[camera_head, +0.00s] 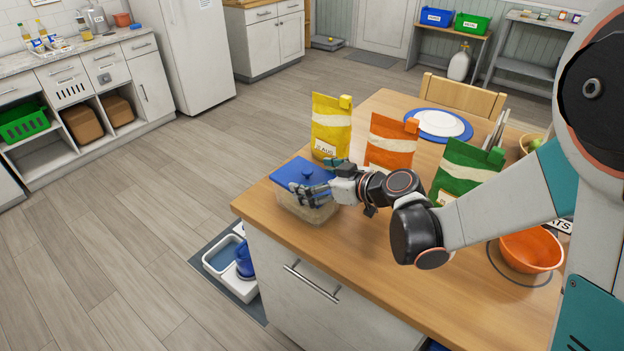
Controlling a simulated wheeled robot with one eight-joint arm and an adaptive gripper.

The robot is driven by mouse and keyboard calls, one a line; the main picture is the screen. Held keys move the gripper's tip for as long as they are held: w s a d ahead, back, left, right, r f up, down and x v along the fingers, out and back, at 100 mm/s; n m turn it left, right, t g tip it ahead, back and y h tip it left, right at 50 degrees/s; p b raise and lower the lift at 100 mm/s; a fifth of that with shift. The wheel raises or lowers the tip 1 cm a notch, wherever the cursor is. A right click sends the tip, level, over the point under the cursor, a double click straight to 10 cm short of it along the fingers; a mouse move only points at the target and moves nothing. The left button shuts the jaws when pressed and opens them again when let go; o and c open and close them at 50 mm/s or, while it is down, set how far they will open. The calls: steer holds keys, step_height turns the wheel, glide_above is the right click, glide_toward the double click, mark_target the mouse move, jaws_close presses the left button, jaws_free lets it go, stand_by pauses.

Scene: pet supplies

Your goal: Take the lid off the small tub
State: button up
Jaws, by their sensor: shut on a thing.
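The small tub (302,208) is a clear box with pale contents, standing near the left corner of the wooden table. Its blue lid (291,172) has a small round knob (307,174) and lies over the tub's top. My gripper (306,190) reaches in from the right and is shut at the lid's near side. The fingers cover part of the lid and the tub's rim, so the exact grip and any gap between lid and tub are hard to see.
Yellow (331,125), orange (390,143) and green (466,170) bags stand behind and right of my gripper on the table (400,290). A blue-rimmed plate (440,124) lies farther back. An orange bowl (531,250) sits at the right. The table's front left is clear.

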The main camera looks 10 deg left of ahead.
mark_target(314, 182)
step_height(314, 182, up, 20)
steer(key=p, duration=1.3)
steer(key=shift+f, duration=0.15)
